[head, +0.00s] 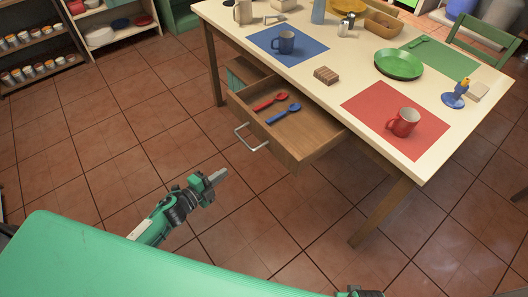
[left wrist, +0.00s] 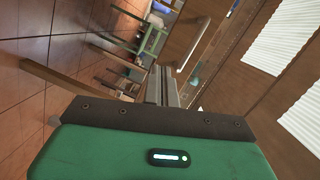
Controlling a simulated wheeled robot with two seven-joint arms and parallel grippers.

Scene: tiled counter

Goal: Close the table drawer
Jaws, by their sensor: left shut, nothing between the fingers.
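The table drawer (head: 290,133) is pulled well out from under the cream table, with a wooden front and a metal bar handle (head: 250,137). A red spoon (head: 269,101) and a blue spoon (head: 284,114) lie inside it. My left gripper (head: 222,174) is shut and empty. In the head view it shows below and left of the drawer front, apart from the handle. Its closed grey fingers (left wrist: 164,87) also show in the left wrist view. Only a small part of my right arm shows at the bottom edge of the head view, and its fingers are hidden.
The table (head: 342,73) holds a blue mug (head: 285,42), a red mug (head: 403,122), a green plate (head: 398,64) and other items. Table legs (head: 384,213) stand beside the drawer. The tiled floor before it is clear. Shelves (head: 35,45) stand at the far left.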

